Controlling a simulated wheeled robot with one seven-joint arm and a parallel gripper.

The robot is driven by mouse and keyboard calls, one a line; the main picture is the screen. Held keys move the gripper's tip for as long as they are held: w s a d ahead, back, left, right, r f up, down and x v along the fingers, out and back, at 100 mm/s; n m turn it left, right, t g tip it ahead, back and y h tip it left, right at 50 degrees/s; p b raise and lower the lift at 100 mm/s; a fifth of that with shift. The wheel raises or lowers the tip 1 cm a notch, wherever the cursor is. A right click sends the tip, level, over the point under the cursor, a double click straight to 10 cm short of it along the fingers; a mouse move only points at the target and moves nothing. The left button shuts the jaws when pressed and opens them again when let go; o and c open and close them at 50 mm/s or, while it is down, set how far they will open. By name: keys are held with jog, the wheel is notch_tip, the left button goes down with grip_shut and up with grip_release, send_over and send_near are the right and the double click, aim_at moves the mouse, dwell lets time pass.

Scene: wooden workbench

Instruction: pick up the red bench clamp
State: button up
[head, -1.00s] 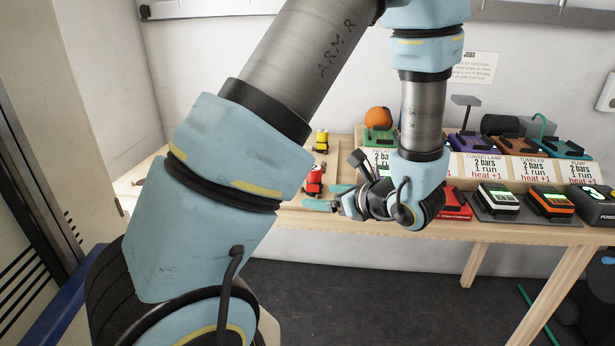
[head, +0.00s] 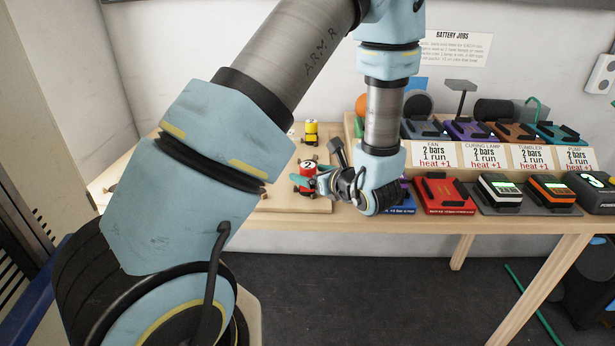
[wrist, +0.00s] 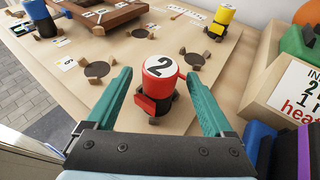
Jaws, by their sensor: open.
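The red bench clamp (head: 306,181), a red cylinder with a white round top marked 2, stands upright on a wooden board on the bench. In the wrist view the red clamp (wrist: 158,88) shows between the two teal fingers, with a red tab and dark base pieces near its foot. My gripper (wrist: 158,78) is open, with one finger to each side of the clamp and clear gaps in the picture. In the head view my gripper (head: 322,182) is right beside the clamp and hides part of it. I cannot tell if a finger touches it.
A yellow clamp (head: 311,132) stands behind the red one. In the wrist view a blue clamp (wrist: 40,16) stands at the far left, near empty dark round spots on the board. A red battery unit (head: 445,196) and a shelf of labelled devices are to the right.

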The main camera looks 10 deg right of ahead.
aim_at(302, 171)
jog(key=p+x, duration=0.1)
jog(key=x, duration=0.3)
jog(key=shift+w+a, duration=0.15)
jog(key=shift+w, duration=0.05)
grip_shut()
dwell(0.5)
